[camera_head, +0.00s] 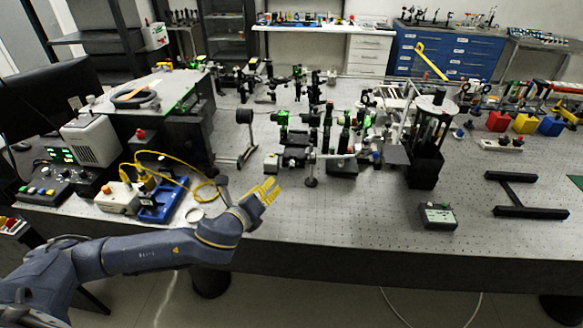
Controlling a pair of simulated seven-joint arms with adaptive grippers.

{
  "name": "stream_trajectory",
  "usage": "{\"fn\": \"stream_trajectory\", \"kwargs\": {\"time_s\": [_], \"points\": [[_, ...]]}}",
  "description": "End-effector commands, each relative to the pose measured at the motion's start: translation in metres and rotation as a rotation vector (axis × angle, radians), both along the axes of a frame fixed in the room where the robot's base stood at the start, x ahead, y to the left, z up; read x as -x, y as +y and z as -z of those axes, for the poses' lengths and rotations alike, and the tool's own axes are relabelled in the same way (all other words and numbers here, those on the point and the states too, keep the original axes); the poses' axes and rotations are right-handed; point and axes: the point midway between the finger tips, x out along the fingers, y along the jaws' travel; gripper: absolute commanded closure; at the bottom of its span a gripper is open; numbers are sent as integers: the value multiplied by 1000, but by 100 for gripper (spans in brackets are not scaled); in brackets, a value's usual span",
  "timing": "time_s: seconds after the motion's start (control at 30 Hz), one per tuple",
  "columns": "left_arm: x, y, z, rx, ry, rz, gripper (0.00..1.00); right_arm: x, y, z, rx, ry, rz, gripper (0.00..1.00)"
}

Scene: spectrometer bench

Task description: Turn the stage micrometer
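A cluster of dark optical stages with green-ringed mounts (297,157) stands on the perforated bench, just beyond my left gripper. The stage micrometer is too small for me to pick out with certainty among these parts. My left gripper (268,190), with yellow fingers, is above the front part of the bench, in front and to the left of the stages. It appears apart from them, and nothing shows held in it. The spacing of its fingers is unclear at this size. My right gripper is not in view.
A blue tray (160,208) with yellow cables and an instrument with a green display (60,154) are at the left. A black post assembly (427,150), a small dark box (437,216) and a black H-shaped frame (515,194) are to the right. The front middle bench is clear.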

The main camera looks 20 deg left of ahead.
Motion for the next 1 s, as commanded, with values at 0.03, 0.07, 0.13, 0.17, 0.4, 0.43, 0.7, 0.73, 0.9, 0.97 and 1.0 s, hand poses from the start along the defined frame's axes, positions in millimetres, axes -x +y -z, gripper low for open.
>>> {"fn": "stream_trajectory", "kwargs": {"time_s": [0.03,0.07,0.13,0.17,0.4,0.43,0.7,0.73,0.9,0.97,1.0], "points": [[0,-2,0,31,3,2,74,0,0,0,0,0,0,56],[0,-3,0,48,5,2,74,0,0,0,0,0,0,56],[-1,-4,0,73,8,-1,74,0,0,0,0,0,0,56],[-2,-5,1,79,10,-2,74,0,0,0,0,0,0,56],[-27,-7,7,83,9,-5,74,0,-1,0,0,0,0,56],[-32,-8,8,83,9,-6,74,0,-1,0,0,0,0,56],[-80,-13,22,80,10,-6,74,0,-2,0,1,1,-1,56],[-85,-14,23,81,9,-6,74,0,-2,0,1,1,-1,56],[-114,-17,30,81,9,-6,74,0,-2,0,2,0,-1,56],[-123,-19,33,81,9,-6,74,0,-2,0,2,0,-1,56],[-129,-19,35,81,9,-6,74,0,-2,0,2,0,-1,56]]}}
